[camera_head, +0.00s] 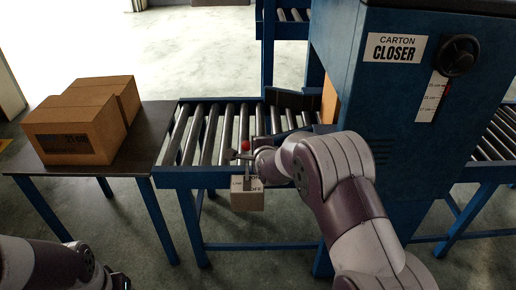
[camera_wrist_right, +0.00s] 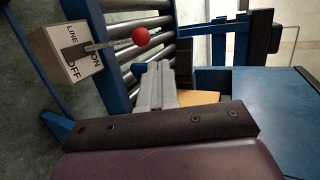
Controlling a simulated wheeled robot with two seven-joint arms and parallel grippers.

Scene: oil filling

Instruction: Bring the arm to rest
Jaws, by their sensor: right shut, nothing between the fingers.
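My right arm reaches in from the lower right over the near rail of the roller conveyor (camera_head: 205,135). My right gripper (camera_head: 243,156) is shut and empty, close to a lever with a red knob (camera_head: 244,146). The lever rises from a small switch box (camera_head: 247,199) marked LINE, ON and OFF on the conveyor's front. In the right wrist view the closed fingers (camera_wrist_right: 157,85) are apart from the red knob (camera_wrist_right: 141,36). My left arm is at the bottom left; its gripper (camera_head: 120,282) is barely visible at the frame's lower edge.
Two closed cardboard boxes (camera_head: 78,125) stand on a dark table (camera_head: 152,125) at the left. The blue carton closer machine (camera_head: 400,130) rises to the right, with a dial and scale. Part of an orange-brown carton (camera_head: 329,100) shows at its entrance. The rollers are otherwise bare.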

